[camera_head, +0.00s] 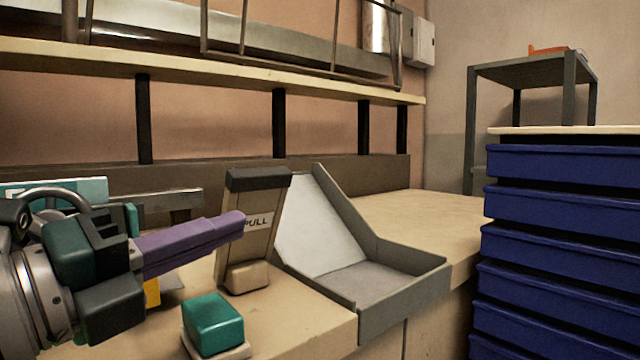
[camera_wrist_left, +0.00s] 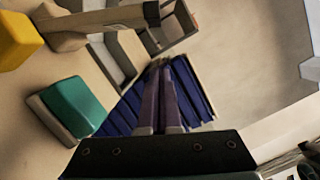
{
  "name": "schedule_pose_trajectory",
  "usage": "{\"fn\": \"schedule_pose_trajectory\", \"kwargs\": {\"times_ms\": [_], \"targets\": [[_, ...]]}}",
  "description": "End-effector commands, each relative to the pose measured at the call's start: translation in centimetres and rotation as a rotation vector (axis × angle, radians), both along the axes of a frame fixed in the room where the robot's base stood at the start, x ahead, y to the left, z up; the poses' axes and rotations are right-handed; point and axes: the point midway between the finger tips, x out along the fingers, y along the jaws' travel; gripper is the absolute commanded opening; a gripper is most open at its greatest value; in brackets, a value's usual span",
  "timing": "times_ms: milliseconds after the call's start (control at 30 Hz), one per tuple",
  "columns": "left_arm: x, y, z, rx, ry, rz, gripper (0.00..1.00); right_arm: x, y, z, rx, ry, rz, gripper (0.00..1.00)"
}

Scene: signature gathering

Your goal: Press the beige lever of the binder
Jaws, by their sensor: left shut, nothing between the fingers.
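The beige lever (camera_head: 247,232) stands upright and slightly tilted on the bench, with a dark cap, a "PULL" label and a beige block at its foot. It also shows at the top of the left wrist view (camera_wrist_left: 110,17). My left gripper (camera_head: 240,220) has purple fingers, shut and empty, pointing right. My right gripper is not in view.
A teal button block (camera_head: 213,323) sits in front of the lever. A grey open tray (camera_head: 400,293) with a raised back panel stands right of it. Blue stacked drawers (camera_head: 555,207) are farther right. A shelf (camera_head: 210,76) runs behind. Bench surface between tray and drawers is clear.

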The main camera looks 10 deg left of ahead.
Motion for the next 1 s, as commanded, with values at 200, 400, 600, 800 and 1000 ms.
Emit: {"fn": "schedule_pose_trajectory", "kwargs": {"times_ms": [200, 400, 600, 800, 1000], "targets": [[3.5, -1.6, 0.8, -0.002, -0.004, 0.001, 0.0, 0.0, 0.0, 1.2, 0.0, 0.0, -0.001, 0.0], [6.6, -2.7, 1.2, 0.003, -0.002, 0.002, 0.0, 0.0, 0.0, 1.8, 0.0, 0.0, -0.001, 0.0], [8.0, -0.6, 2.1, 0.004, -0.001, 0.002, 0.0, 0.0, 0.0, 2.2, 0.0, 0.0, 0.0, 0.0], [8.4, 0.0, 2.4, 0.0, 0.0, 0.0, 0.0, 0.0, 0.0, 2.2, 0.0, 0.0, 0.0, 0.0], [8.4, 0.0, 2.4, 0.0, 0.0, 0.0, 0.0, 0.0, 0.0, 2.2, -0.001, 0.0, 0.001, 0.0]]}}
